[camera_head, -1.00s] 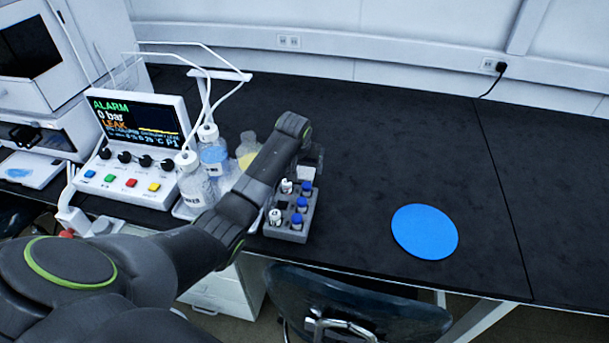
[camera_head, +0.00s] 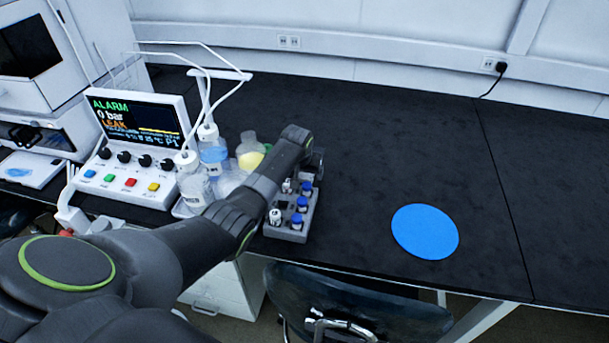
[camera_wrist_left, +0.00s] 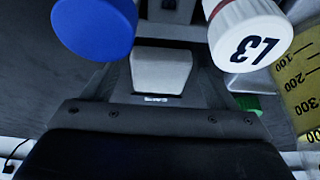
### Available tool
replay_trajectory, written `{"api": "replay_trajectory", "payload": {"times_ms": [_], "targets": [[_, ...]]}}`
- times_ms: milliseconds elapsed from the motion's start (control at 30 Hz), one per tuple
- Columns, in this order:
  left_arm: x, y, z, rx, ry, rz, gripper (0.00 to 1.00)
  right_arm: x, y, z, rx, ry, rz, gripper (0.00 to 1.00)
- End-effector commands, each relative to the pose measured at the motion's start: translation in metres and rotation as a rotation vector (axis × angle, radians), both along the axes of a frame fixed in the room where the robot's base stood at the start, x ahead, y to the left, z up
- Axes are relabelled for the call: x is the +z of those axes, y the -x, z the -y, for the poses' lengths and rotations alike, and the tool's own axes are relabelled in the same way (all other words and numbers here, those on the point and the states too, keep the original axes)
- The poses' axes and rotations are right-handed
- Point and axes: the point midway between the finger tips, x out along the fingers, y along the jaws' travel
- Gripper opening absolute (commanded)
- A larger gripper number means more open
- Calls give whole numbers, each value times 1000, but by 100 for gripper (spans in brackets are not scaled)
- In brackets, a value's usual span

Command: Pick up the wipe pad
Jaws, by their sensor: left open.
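I cannot tell for sure which thing is the wipe pad. A flat, round blue pad (camera_head: 425,231) lies on the bare bench at the right. A small light-blue patch (camera_head: 18,172) lies on a white tray at the far left. My left gripper (camera_head: 312,166) is at the far side of the grey vial rack (camera_head: 286,233), well left of the round pad. It is open; its fingertips are mostly hidden by my arm. The left wrist view shows a blue cap (camera_wrist_left: 95,25) and a white cap marked L3 (camera_wrist_left: 250,38) close up, with a pale block (camera_wrist_left: 161,72) between them.
The rack holds several vials with blue or white caps. Bottles, one with yellow liquid (camera_head: 250,158), stand left of it with tubing above. A control box (camera_head: 138,130) shows an alarm. The bench (camera_head: 400,140) is clear behind the round pad. A chair (camera_head: 350,305) stands in front.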

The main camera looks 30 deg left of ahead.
Motion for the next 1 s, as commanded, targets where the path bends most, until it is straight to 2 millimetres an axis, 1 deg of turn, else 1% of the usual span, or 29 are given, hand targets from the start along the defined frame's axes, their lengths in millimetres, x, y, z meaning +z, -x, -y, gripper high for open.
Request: {"api": "replay_trajectory", "payload": {"times_ms": [100, 400, 467, 667, 767, 867, 1000], "targets": [[0, 0, 0, 0, 0, 0, 79, 0, 1, 0, 0, 0, -1, 36], [0, 0, 0, 0, 0, 0, 39, 0, 1, 0, 0, 0, -2, 36], [0, 0, 0, 0, 0, -1, 32, 0, 1, 0, 0, 0, -2, 36], [1, 0, 0, 0, 0, 0, 32, 0, 1, 0, 0, 0, -2, 36], [6, 0, 0, 0, 0, 1, 32, 0, 1, 0, 0, 0, -2, 36], [20, -1, 0, 0, 0, 4, 32, 1, 1, 0, 0, 0, -2, 36], [48, -1, 0, -1, -2, 5, 32, 2, 1, 0, 0, 0, -2, 36]]}}
